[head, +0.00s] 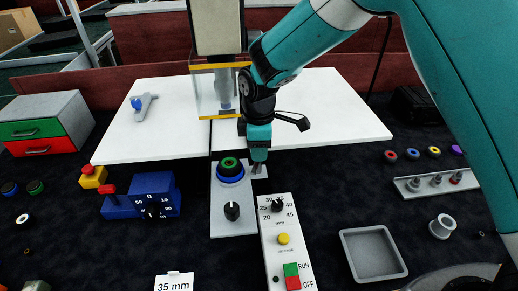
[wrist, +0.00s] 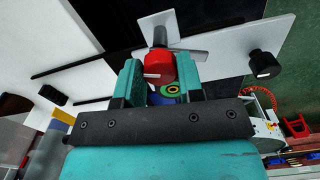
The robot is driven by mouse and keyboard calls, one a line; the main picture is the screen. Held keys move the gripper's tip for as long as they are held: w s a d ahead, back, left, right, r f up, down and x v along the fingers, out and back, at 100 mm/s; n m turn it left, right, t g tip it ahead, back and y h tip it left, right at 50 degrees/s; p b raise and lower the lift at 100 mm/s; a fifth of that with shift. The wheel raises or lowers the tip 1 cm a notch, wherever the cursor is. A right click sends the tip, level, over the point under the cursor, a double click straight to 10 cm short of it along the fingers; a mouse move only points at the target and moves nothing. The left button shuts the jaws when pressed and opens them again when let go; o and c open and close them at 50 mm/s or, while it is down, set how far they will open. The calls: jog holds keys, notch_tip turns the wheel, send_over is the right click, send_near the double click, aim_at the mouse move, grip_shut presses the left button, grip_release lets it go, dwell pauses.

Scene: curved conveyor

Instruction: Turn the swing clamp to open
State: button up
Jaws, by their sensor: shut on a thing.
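A grey plate (head: 233,222) bears a stack of blue and green rings (head: 230,170) and a black knob (head: 232,211). My gripper (head: 258,168) points down at the plate's far right corner, beside the rings. In the wrist view, my gripper (wrist: 160,78) is shut on a red knob (wrist: 160,66) at a grey bar (wrist: 183,55), apparently the swing clamp. The red knob sits between both fingers. The green ring (wrist: 171,90) shows just beyond it, partly hidden by my gripper. In the head view, my gripper hides most of the clamp.
A control panel (head: 283,225) with a dial, yellow button and switch stands right of the plate. A blue dial box (head: 152,196) is at left. A grey tray (head: 372,255) lies at right. A clear-walled press (head: 215,95) stands behind, close to my arm.

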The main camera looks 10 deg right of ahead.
jog(key=shift+n+b, duration=0.3)
jog(key=shift+n, duration=1.7)
jog(key=shift+w, duration=0.1)
jog(key=o, duration=0.9)
notch_tip(320, 180, up, 7)
jog(key=shift+f+b, duration=0.1)
jog(key=shift+b, duration=1)
jog(key=shift+r, duration=0.4)
jog(key=shift+d, duration=0.1)
